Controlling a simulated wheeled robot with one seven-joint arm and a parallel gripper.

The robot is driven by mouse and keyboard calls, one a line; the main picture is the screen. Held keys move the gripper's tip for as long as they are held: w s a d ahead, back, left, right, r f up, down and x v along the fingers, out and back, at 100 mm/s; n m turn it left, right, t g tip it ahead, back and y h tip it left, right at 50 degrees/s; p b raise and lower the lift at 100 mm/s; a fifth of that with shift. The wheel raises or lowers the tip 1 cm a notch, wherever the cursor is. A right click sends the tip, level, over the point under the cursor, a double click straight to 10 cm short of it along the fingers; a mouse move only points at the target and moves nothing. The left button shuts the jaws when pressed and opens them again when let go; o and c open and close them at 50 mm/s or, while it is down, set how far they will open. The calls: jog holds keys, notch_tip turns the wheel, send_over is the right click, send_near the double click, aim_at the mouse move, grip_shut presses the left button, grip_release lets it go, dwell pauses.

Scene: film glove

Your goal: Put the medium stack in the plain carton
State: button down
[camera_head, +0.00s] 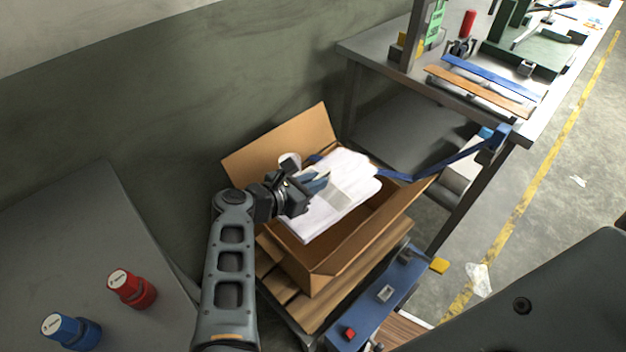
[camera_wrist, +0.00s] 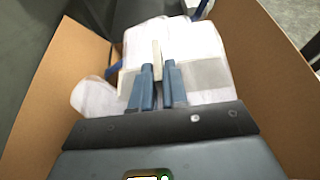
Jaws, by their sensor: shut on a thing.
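A white, layered stack (camera_head: 345,190) with a grey band around it is at the opening of a plain brown carton (camera_head: 322,268) with open flaps. My gripper (camera_head: 318,182) is shut on the stack's near left part. In the wrist view, the blue fingertips (camera_wrist: 158,75) pinch a pale upright edge of the stack (camera_wrist: 205,45), with carton walls (camera_wrist: 268,75) on both sides. The stack lies over the carton's opening; how far it is inside, and whether it touches the bottom, I cannot tell.
The carton rests on flat brown cardboard (camera_head: 285,305) on a blue-framed cart (camera_head: 385,295). A workbench (camera_head: 385,58) with tools stands behind at right. A wall is behind the carton.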

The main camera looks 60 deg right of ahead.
jog(key=shift+f+b, duration=1.05)
jog(key=shift+f, duration=1.1)
jog(key=shift+f, duration=0.2)
jog(key=shift+f+b, duration=0.45)
jog(key=shift+b, duration=0.2)
jog(key=c, duration=1.1)
grip_release()
jog(key=shift+r, duration=0.1)
jog(key=r, duration=0.4)
jog(key=shift+s+d+r, duration=0.25)
jog(key=shift+s+r, duration=0.05)
jog(key=shift+s, duration=0.05)
jog(key=s+d+r, duration=0.4)
jog(key=s+d, duration=0.1)
jog(key=s+d+r, duration=0.2)
jog(key=s, duration=0.1)
jog(key=shift+d+r, duration=0.2)
jog(key=shift+d, duration=0.05)
